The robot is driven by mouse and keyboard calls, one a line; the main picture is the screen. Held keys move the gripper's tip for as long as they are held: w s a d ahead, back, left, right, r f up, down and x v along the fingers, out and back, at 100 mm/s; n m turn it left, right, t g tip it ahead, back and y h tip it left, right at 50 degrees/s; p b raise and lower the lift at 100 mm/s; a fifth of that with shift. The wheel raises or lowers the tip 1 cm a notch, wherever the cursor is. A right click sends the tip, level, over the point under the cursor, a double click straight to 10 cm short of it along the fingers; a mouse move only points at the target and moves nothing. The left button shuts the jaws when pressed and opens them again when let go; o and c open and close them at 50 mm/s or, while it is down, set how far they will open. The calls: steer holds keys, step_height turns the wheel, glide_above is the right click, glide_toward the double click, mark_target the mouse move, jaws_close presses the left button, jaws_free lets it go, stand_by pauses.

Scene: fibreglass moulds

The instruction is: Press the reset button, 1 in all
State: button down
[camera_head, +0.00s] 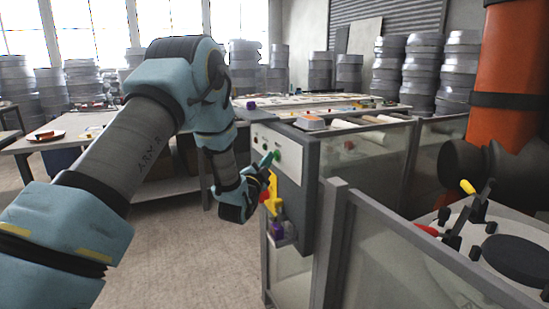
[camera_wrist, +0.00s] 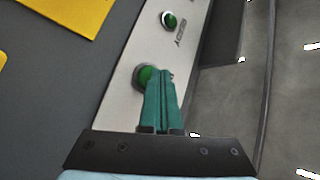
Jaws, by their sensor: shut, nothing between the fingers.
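A light control panel (camera_head: 289,148) on a dark grey cabinet carries small green round parts. In the wrist view a green round button (camera_wrist: 147,76) in a metal ring sits just left of my fingertips and is partly hidden by them. A smaller green round part (camera_wrist: 169,19) sits farther up the panel, with lettering near it that seems to read READY. No label shows by the nearer button, so I cannot read which is reset. My gripper (camera_wrist: 161,76) is shut and empty, its teal fingers together; it also shows at the panel in the head view (camera_head: 267,160). Contact cannot be told.
Yellow, red and purple parts (camera_head: 275,204) are mounted on the cabinet below the panel. Clear-panelled fencing (camera_head: 370,240) stands in front and right. An orange robot arm (camera_head: 510,80) is at far right. A worktable (camera_head: 165,190) stands behind my arm. Open floor lies left.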

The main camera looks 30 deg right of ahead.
steer(key=shift+w+a+b, duration=0.1)
steer(key=shift+a+b, duration=0.25)
steer(key=shift+a, duration=0.4)
steer(key=shift+a, duration=0.1)
steer(key=shift+w+a+b, duration=0.15)
steer(key=shift+a+b, duration=0.3)
steer(key=shift+a, duration=0.75)
steer(key=shift+w+a+b, duration=0.15)
steer(key=shift+a+b, duration=0.25)
steer(key=shift+a, duration=0.75)
